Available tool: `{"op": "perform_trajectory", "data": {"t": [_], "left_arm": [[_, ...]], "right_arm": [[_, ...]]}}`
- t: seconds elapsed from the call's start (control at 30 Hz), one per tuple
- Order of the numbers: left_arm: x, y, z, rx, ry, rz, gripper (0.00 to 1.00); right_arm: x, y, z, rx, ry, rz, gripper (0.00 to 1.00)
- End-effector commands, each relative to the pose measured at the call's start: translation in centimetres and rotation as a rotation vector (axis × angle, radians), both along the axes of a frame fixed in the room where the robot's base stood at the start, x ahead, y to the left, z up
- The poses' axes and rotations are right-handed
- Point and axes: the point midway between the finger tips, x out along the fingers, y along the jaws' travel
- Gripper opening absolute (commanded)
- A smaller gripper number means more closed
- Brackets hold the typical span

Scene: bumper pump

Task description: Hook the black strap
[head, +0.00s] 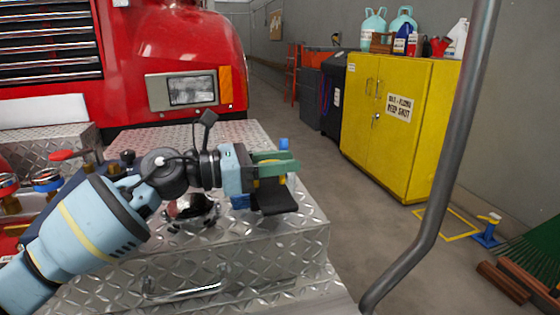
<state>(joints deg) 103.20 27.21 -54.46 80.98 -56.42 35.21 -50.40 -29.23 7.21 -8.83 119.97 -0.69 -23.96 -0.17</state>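My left arm comes in from the left, over the bumper (250,255) of the red fire truck. Its gripper (278,178) is at the bumper's right end, with green and yellow parts at its tip. A flat black piece (275,200) hangs just below the tip; I cannot tell whether it is the black strap or part of the gripper. Small blue parts show above and below the gripper. I cannot make out whether the fingers are open or shut, or any hook. My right gripper is not in view.
A grey curved bar (434,190) rises at the right. Valves with red and blue parts (47,180) sit on the bumper at the left. A chrome dome (190,210) is under my arm. A yellow cabinet (385,125) stands behind on open floor.

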Motion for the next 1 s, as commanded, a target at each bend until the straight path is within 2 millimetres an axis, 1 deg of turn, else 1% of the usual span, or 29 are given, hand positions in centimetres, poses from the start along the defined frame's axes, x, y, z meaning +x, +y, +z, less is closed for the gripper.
{"op": "perform_trajectory", "data": {"t": [0.13, 0.17, 0.3, 0.4, 0.77, 1.0], "left_arm": [[0.0, 0.0, 0.0, 0.000, 0.000, 0.000, 0.32], [0.0, 0.0, 0.0, 0.000, 0.000, 0.000, 0.30], [0.0, 0.0, 0.0, 0.000, 0.000, 0.000, 0.12], [0.0, 0.0, 0.0, 0.000, 0.000, 0.000, 0.00], [-0.1, 0.0, -0.1, 0.001, -0.004, -0.001, 0.00], [-1.1, -0.4, -0.6, 0.024, -0.073, -0.002, 0.00]], "right_arm": [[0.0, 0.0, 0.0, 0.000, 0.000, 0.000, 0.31], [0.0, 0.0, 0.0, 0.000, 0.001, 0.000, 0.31], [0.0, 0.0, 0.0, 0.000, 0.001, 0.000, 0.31], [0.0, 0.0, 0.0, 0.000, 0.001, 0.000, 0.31], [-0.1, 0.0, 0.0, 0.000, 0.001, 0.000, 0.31], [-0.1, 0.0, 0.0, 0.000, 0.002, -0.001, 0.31]]}}
